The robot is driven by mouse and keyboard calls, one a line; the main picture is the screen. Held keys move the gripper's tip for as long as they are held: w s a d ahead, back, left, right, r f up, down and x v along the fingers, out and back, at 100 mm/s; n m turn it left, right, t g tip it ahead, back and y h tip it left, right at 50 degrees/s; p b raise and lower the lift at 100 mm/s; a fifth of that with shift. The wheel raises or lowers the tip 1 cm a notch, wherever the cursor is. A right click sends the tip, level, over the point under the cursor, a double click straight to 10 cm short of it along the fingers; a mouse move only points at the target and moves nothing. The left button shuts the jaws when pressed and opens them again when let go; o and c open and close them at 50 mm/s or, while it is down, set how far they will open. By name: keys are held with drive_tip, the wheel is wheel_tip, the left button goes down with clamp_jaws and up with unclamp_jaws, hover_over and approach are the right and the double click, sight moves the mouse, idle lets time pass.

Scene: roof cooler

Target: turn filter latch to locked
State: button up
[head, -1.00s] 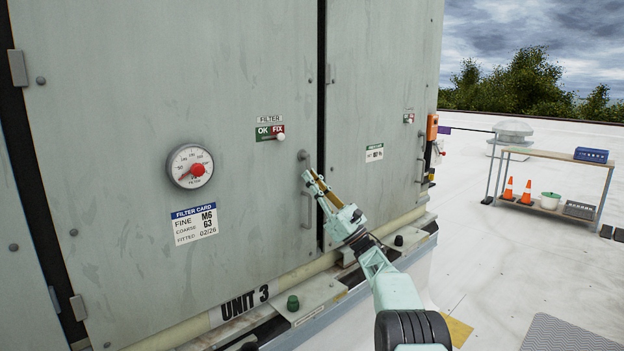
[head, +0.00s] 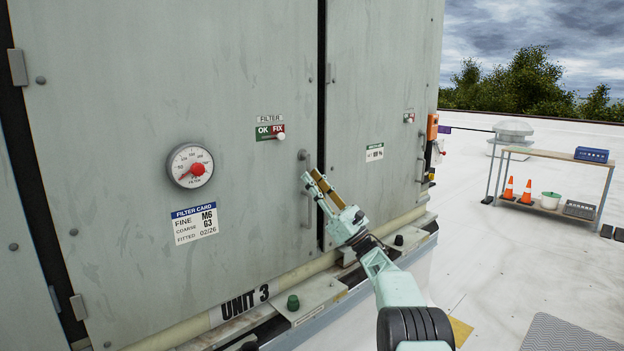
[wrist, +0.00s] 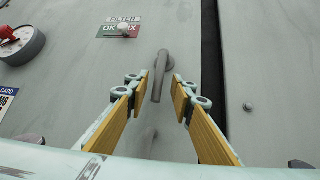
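The filter latch (wrist: 160,78) is a grey lever on the cooler door, beside the dark door gap. In the wrist view it hangs nearly straight down from its round pivot, tilted slightly. Its upper end also shows in the head view (head: 303,155). My gripper (wrist: 161,82) is open, with its yellow-padded fingers on either side of the lever. I cannot tell whether either finger touches it. In the head view my gripper (head: 311,175) is close to the door, just below the pivot, and hides part of the lever.
A FILTER slider with an OK/FIX plate (head: 270,132) is above left of the latch. A round gauge (head: 190,166) with a red centre and a filter card (head: 194,224) are further left. A door handle (head: 308,208) is below. The roof to the right holds a shelf table (head: 550,155).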

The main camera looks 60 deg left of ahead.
drive_tip(key=v, duration=1.1)
drive_tip(key=shift+w+d, duration=0.1)
idle(0.6)
